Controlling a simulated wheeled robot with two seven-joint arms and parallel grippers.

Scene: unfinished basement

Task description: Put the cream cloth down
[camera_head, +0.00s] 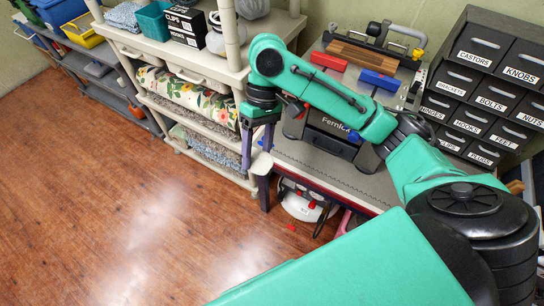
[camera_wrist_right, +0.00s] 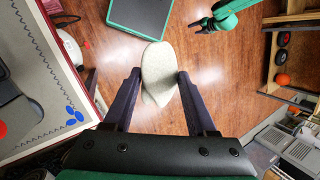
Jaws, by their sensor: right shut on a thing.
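The cream cloth (camera_wrist_right: 158,70) is a pale, limp, folded piece between the two dark purple fingers of my right gripper (camera_wrist_right: 159,76) in the right wrist view. The gripper is shut on it, and the cloth hangs above the wooden floor. In the head view my right gripper (camera_head: 257,158) points down just left of the workbench's near left corner. Only a small pale patch of the cloth (camera_head: 262,162) shows there. My left gripper (camera_wrist_right: 205,25) is small and dark at the top of the wrist view, apart from the cloth; its jaws are unclear.
The grey-topped workbench (camera_head: 325,171) carries a black toolbox and a vise-like tool. Cream shelving (camera_head: 205,62) with folded fabrics stands close left of the gripper. Labelled drawers (camera_head: 483,85) stand at the right. The wooden floor (camera_head: 110,200) is clear at the left.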

